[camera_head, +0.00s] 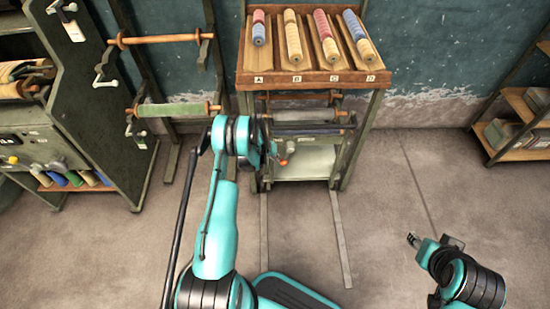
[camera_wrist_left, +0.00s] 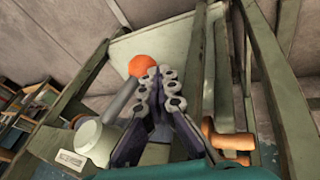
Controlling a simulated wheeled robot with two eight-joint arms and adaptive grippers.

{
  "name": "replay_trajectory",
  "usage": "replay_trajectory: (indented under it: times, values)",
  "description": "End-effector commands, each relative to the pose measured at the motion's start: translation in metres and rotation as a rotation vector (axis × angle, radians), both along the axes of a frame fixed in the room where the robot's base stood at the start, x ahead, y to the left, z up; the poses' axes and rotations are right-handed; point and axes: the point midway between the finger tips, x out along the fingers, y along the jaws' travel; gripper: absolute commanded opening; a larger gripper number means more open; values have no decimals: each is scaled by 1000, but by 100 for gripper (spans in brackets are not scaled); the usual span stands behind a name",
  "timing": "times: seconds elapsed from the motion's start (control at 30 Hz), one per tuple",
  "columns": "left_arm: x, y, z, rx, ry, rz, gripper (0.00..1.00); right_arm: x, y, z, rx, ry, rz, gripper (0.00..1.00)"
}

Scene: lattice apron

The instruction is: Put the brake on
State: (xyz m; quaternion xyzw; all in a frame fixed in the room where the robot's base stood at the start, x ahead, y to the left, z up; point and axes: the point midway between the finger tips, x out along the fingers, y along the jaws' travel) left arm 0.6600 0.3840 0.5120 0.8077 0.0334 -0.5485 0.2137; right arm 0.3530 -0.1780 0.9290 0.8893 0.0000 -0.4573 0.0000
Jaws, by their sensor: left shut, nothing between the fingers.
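The brake looks to be the lever with an orange ball knob (camera_wrist_left: 142,66), a grey shaft and a pale round hub (camera_wrist_left: 95,140) in the left wrist view. The shaft slants up and right from the hub to the knob. My left gripper (camera_wrist_left: 162,76) is shut and empty, its tips just right of the knob; I cannot tell if they touch it. In the head view a small orange-red spot (camera_head: 284,161) shows beside the left gripper (camera_head: 274,150), low on the green stand. My right gripper (camera_head: 413,240) hangs over bare floor at the right, too small to read.
The stand carries a wooden rack (camera_head: 312,78) of coloured discs in rows marked A to D. Wooden handles (camera_wrist_left: 228,140) are close right of the left gripper. A green machine (camera_head: 70,90) stands left, shelves (camera_head: 520,125) right. The floor in front is mostly clear, with two rails.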

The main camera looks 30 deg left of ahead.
Motion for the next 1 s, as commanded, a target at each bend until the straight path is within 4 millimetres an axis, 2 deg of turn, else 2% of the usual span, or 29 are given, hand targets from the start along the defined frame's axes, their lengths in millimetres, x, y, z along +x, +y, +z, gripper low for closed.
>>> replay_trajectory:
  times: [0.5,1.0]
  values:
    - [16,-26,-20,-1,0,-2,0,0,0,0,0,0,0,39]
    - [26,-43,-25,-1,0,0,0,0,0,0,0,0,0,39]
